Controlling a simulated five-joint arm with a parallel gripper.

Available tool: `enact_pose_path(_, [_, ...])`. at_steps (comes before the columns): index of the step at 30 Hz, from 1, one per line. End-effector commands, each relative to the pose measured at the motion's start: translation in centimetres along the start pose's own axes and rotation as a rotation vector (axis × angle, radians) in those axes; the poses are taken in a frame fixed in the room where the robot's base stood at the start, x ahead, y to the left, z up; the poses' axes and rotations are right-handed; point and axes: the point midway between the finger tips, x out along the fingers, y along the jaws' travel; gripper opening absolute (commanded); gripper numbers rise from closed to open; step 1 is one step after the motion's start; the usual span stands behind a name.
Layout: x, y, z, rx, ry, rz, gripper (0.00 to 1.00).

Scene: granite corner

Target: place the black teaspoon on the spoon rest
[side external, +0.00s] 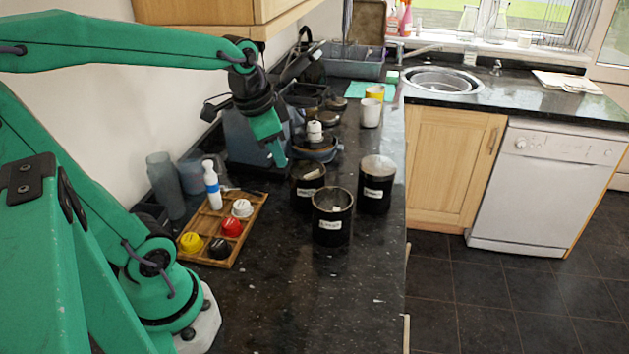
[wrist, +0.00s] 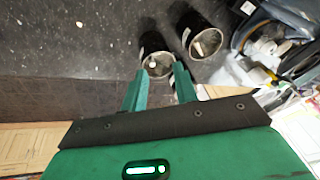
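My gripper (side external: 281,158) hangs over the counter, pointing down, above and behind the black canisters in the side view. In the wrist view its two green fingers (wrist: 160,72) are apart with nothing held between them. A thin dark shape (side external: 240,190) lies at the back edge of the wooden tray. I cannot tell whether it is the black teaspoon. I cannot make out the spoon rest in either view.
Three labelled black canisters (side external: 332,218) stand on the dark counter (side external: 310,300). The compartmented wooden tray (side external: 249,228) holds coloured round items and a white bottle (side external: 212,186). White and yellow cups (side external: 371,113) stand farther back. The counter's front is clear.

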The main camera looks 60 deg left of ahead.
Motion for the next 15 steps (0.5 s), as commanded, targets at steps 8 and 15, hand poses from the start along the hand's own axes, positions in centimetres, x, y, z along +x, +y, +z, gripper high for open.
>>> enact_pose_path(8, [-2.3,5.6,1.5,-0.175,0.126,0.023,0.29])
enact_pose_path(15, [-2.9,7.8,2.6,-0.271,0.177,0.052,0.29])
